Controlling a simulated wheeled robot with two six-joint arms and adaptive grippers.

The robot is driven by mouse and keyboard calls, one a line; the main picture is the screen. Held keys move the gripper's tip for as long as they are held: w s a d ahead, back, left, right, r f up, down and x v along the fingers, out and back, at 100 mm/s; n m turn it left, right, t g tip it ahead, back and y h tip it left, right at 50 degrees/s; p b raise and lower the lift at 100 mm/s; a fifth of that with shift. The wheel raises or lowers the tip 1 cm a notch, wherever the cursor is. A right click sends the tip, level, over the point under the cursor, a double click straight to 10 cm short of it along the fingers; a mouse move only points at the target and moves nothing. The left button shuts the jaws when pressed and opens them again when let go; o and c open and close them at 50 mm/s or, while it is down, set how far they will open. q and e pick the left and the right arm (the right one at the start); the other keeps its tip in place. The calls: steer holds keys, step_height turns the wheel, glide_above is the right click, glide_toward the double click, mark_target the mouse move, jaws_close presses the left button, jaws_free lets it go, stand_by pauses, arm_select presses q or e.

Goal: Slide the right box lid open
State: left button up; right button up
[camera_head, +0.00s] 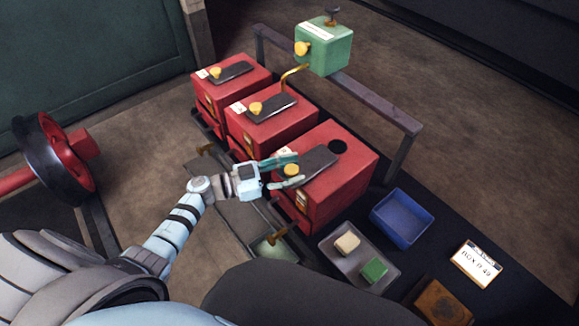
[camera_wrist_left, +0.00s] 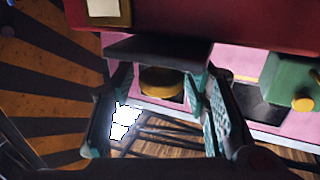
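The right red box (camera_head: 345,184) is the nearest of three red boxes in a row. Its dark lid (camera_head: 318,160) lies on top with a yellow knob (camera_head: 291,170) at its near left end. A round dark hole (camera_head: 338,147) shows in the box top at the lid's far end. My left gripper (camera_head: 292,171) is at this knob, one finger on each side. In the left wrist view the knob (camera_wrist_left: 162,82) sits between the teal fingers (camera_wrist_left: 162,92), with narrow gaps beside it, under the dark lid (camera_wrist_left: 158,50). My right gripper is out of view.
The middle (camera_head: 270,128) and left (camera_head: 228,88) red boxes have dark lids with yellow knobs. A blue bin (camera_head: 402,217), a grey tray (camera_head: 352,268) with two blocks and a label card (camera_head: 478,265) lie right.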

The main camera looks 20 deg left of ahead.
arm_select(q)
steer(key=shift+s+a, duration=0.1)
steer(key=v, duration=1.2)
steer(key=shift+r, duration=0.1)
